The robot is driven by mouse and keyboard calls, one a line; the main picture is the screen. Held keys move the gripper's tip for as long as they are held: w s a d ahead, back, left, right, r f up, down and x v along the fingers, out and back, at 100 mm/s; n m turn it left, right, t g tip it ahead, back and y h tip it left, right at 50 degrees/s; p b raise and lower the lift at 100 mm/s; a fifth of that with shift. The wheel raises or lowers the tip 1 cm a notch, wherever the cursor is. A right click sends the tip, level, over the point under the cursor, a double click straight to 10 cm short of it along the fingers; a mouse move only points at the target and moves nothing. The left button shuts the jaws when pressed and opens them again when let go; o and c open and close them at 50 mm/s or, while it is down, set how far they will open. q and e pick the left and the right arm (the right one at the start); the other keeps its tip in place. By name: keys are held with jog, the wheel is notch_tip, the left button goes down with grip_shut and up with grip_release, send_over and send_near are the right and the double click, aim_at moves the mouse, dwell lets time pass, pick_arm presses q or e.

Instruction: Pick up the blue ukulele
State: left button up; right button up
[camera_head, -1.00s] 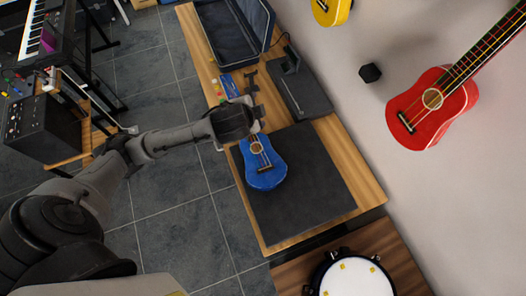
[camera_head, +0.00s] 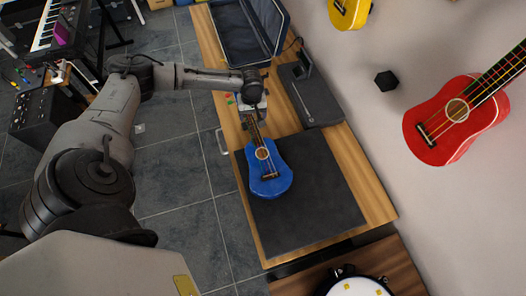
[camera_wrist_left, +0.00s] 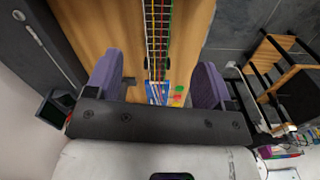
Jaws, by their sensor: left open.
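The blue ukulele (camera_head: 268,178) lies face up on the dark mat (camera_head: 315,190), its neck pointing toward the far end of the bench. My left gripper (camera_head: 251,110) is over the head end of the neck, and the arm partly hides that end. In the left wrist view, the neck with coloured strings (camera_wrist_left: 158,35) runs between the two purple finger pads of the left gripper (camera_wrist_left: 156,85). The jaws are open, with a gap on each side of the neck. My right gripper is not in view.
The wooden bench (camera_head: 375,190) carries an open dark case (camera_head: 240,35) at the far end and a dark flat box (camera_head: 312,95) beside the neck. A red ukulele (camera_head: 450,120) hangs on the wall. A drum (camera_head: 355,287) stands at the near end.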

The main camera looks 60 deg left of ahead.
aim_at(254, 130)
pick_arm(q)
jog(key=shift+n, duration=0.8)
notch_tip(254, 130, down, 8)
jog(key=shift+f+b, duration=0.25)
jog(key=shift+b, duration=0.1)
jog(key=shift+w+a+f+b, duration=0.1)
jog(key=shift+f+b, duration=0.05)
jog(key=shift+f, duration=1.2)
jog(key=shift+w+a+f+b, duration=0.1)
jog(key=shift+f+b, duration=0.05)
jog(key=shift+f, duration=1.15)
jog(key=c, duration=1)
